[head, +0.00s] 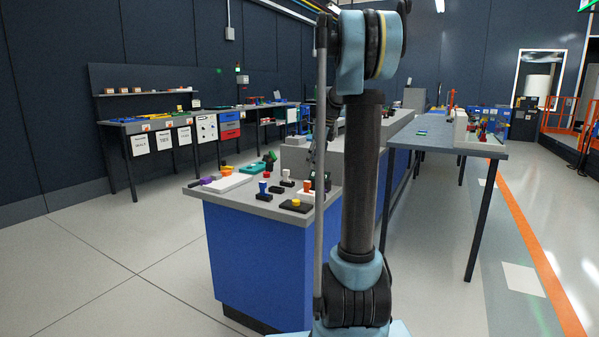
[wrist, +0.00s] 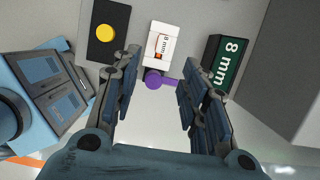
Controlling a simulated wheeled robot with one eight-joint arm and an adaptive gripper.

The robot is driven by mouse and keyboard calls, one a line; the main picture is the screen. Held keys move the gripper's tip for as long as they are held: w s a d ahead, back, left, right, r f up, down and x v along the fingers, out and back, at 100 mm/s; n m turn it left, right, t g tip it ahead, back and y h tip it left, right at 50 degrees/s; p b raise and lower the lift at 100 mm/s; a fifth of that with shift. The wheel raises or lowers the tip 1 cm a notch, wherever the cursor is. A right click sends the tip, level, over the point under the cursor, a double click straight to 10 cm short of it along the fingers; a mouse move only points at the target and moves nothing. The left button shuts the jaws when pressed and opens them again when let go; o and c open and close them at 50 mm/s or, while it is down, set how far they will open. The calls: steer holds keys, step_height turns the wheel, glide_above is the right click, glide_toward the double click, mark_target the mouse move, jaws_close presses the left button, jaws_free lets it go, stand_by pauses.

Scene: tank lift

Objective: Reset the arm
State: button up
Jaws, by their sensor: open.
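My gripper (wrist: 160,75) is open, with its two fingers spread apart in the wrist view and nothing held between them. A dark green block marked "8 mm" (wrist: 228,62) is to the right of the right finger. In the head view, my arm stands upright in front of the counter and hides part of it.
A blue counter (head: 255,262) with a grey top carries several small parts, including a black plate with a yellow button (head: 296,204). A long table (head: 450,146) stands at right. A workbench (head: 150,124) lines the back wall. The floor at left is clear.

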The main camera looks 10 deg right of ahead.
steer(key=s+a+f+n+h, duration=0.1)
steer(key=s+a+f+n, duration=0.15)
steer(key=s+n, duration=0.7)
steer(key=s+a+f+n, duration=0.1)
steer(key=s+f+n, duration=0.25)
steer(key=s, duration=1.15)
steer(key=s+d+f+n+h, duration=0.1)
steer(key=s+f+n, duration=1.1)
steer(key=s, duration=0.5)
steer(key=shift+s+f+h, duration=0.15)
steer(key=shift+f+h, duration=0.15)
steer(key=shift+f, duration=0.5)
steer(key=shift+w+f, duration=0.2)
steer(key=shift+w, duration=0.2)
